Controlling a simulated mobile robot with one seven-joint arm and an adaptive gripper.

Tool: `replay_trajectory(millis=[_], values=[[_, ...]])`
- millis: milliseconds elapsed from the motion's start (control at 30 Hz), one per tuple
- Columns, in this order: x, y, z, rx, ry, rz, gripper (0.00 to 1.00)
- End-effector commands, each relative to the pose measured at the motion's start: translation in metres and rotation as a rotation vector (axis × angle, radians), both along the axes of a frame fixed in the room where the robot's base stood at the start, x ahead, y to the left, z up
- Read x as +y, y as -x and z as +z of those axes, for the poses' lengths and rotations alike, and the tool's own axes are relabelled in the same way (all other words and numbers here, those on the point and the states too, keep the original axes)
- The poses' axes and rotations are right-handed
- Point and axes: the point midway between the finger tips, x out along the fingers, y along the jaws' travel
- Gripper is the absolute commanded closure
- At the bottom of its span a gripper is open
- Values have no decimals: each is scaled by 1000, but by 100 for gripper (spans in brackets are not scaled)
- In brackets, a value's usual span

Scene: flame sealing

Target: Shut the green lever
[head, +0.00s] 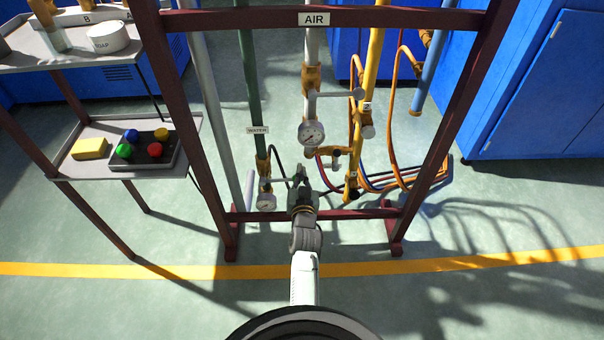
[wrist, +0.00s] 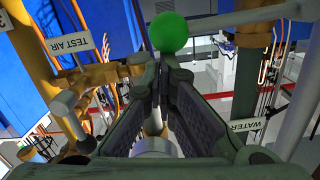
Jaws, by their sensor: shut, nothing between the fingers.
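My gripper (head: 300,172) is low in front of the pipe rack, between the green water pipe (head: 250,75) and the air pipe. In the wrist view its fingers (wrist: 162,68) are shut and empty. A round green knob (wrist: 168,32) shows just beyond the fingertips in the wrist view. A grey-green bar (wrist: 260,15) runs from the right toward the knob; I cannot tell whether they join or whether the fingers touch the knob. I cannot make out the knob in the head view. The water pipe also shows in the wrist view (wrist: 245,80).
The yellow pipe (head: 374,60) is to the right. The dark red frame (head: 180,120) surrounds the pipes. A shelf cart (head: 75,50) stands left.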

Motion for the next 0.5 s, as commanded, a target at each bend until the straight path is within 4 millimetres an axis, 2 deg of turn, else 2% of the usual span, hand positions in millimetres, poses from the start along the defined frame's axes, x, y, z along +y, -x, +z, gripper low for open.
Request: replay_trajectory(millis=[100, 500], values=[[1, 0, -8, 1, 2, 0, 100], [2, 0, -13, 3, 4, 0, 100]])
